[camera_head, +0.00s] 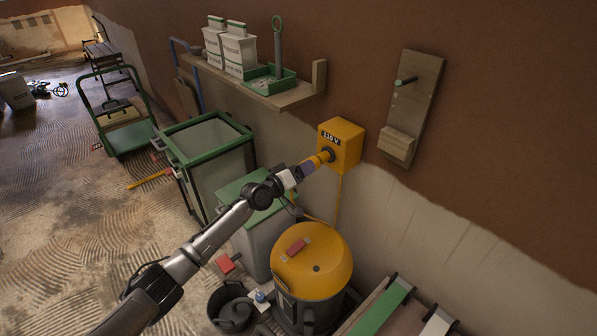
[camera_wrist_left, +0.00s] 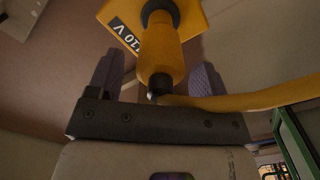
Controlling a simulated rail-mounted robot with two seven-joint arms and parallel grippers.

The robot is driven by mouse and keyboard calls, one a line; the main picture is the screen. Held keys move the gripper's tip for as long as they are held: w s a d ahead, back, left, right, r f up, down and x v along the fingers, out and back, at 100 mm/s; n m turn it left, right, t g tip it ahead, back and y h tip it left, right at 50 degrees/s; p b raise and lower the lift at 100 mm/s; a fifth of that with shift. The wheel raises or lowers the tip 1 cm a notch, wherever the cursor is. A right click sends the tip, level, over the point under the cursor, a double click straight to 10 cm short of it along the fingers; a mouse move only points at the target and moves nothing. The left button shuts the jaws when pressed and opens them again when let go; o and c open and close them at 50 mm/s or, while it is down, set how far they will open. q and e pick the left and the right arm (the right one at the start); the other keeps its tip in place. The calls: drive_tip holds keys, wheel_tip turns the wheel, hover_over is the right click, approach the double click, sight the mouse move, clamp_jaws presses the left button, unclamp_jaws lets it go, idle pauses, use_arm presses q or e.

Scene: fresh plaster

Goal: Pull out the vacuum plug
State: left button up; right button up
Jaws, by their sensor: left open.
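The yellow vacuum plug (camera_head: 319,160) sits in the yellow 110 V socket box (camera_head: 345,141) on the wall. The plug (camera_wrist_left: 161,58) also shows in the left wrist view, with its end towards the camera and the box (camera_wrist_left: 190,15) behind it. My left gripper (camera_head: 307,168) is open at the plug. In the left wrist view its purple fingers (camera_wrist_left: 157,78) stand on either side of the plug, with visible gaps. The yellow cable (camera_wrist_left: 250,101) leads off to the right there. The yellow-lidded vacuum (camera_head: 327,262) stands below the box. My right gripper is not in view.
A wooden shelf (camera_head: 300,94) with cartons and a green tray is on the wall to the left. A wooden board (camera_head: 424,85) with a peg hangs to the right. Green-lidded bins (camera_head: 205,140), a black bucket (camera_head: 222,296) and a trolley (camera_head: 128,138) stand on the floor.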

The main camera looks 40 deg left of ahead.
use_arm(q)
drive_tip(key=shift+s+a, duration=0.1)
drive_tip(key=shift+s, duration=0.4)
drive_tip(key=s+a+p, duration=0.2)
drive_tip(key=s+p, duration=0.1)
drive_tip(key=s, duration=0.9)
drive_tip(key=shift+s+a, duration=0.25)
drive_tip(key=shift+s, duration=0.05)
